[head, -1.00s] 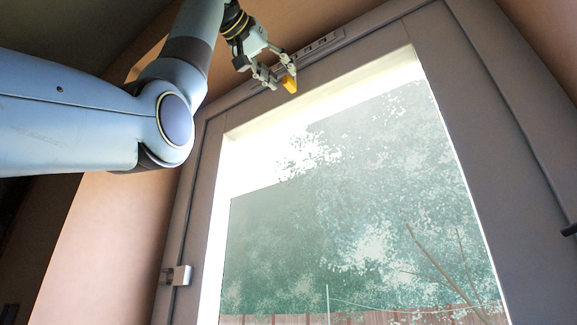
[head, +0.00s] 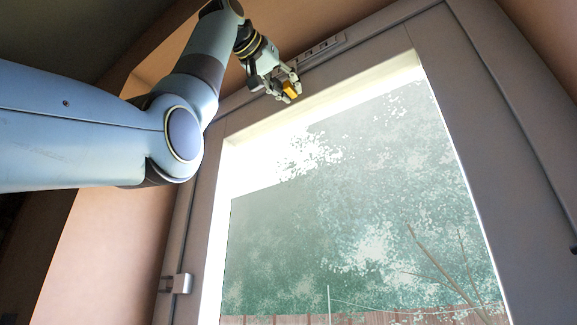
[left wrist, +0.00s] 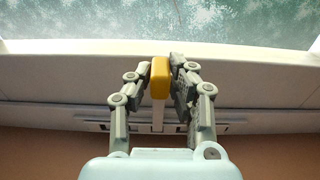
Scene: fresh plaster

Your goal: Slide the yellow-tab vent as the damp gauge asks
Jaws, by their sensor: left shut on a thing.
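The yellow tab (head: 290,89) sits at the top of the window frame. It also shows in the left wrist view (left wrist: 160,79), on a pale stem. The slotted vent strip (head: 321,48) runs along the top of the frame; slots show on both sides of the stem in the left wrist view (left wrist: 222,127). My left gripper (head: 289,92) is shut on the yellow tab, with one finger on each side of it. Its arm hides part of the strip's left end. I see no damp gauge in either view. My right gripper is not in view.
The window pane (head: 350,200) fills the middle, with trees and a fence outside. The grey window frame (head: 470,130) surrounds it. A small metal latch or hinge (head: 176,284) sticks out at the lower left. The space before the pane is clear.

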